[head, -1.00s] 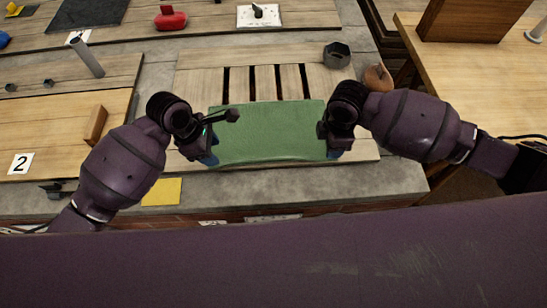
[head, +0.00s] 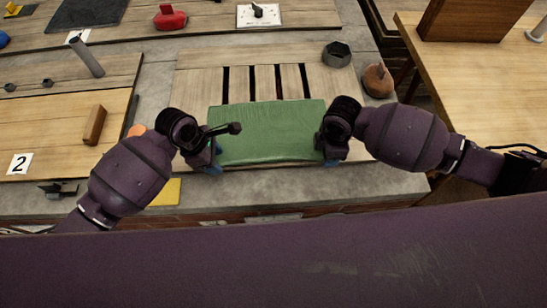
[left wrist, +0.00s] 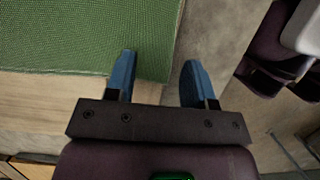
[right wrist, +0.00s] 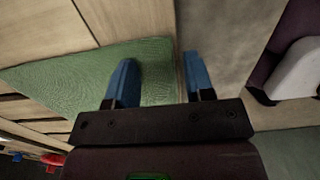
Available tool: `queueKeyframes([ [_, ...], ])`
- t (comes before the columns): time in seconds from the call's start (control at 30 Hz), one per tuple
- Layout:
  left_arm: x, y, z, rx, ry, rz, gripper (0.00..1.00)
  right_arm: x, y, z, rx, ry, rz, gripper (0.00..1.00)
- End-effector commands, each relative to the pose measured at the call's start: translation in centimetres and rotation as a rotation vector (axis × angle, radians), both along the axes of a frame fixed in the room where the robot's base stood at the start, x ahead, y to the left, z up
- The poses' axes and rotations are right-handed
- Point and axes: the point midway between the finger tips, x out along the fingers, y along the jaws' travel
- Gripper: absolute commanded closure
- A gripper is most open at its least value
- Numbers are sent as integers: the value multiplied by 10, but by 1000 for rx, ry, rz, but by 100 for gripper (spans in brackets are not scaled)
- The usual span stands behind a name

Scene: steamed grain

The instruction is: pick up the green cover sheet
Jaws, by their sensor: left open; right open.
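The green cover sheet (head: 266,132) lies over the near part of a slatted wooden board. My left gripper (head: 214,160) is at the sheet's left near corner. In the left wrist view, its blue fingers (left wrist: 160,77) are apart, with the sheet's corner (left wrist: 90,40) reaching between or under them. My right gripper (head: 328,158) is at the sheet's right edge. In the right wrist view, its fingers (right wrist: 160,78) are apart, with the sheet's edge (right wrist: 70,80) showing between them. I cannot tell whether the fingers touch the sheet.
The slatted board (head: 200,85) has dark gaps behind the sheet. A dark hexagonal cup (head: 337,54) and a brown round object (head: 378,80) stand at the back right. A wooden block (head: 95,125) and a yellow square (head: 166,192) lie to the left. Bare grey counter (head: 390,181) shows at right.

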Motion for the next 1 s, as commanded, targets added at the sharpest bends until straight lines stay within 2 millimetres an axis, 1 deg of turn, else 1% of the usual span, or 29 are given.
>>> queueKeyframes([
  [0.43,0,0,-8,0,0,1,51,-2,0,-2,-1,5,0,51],
  [1.0,0,0,-9,1,2,0,95,-3,0,-3,-2,7,0,94],
])
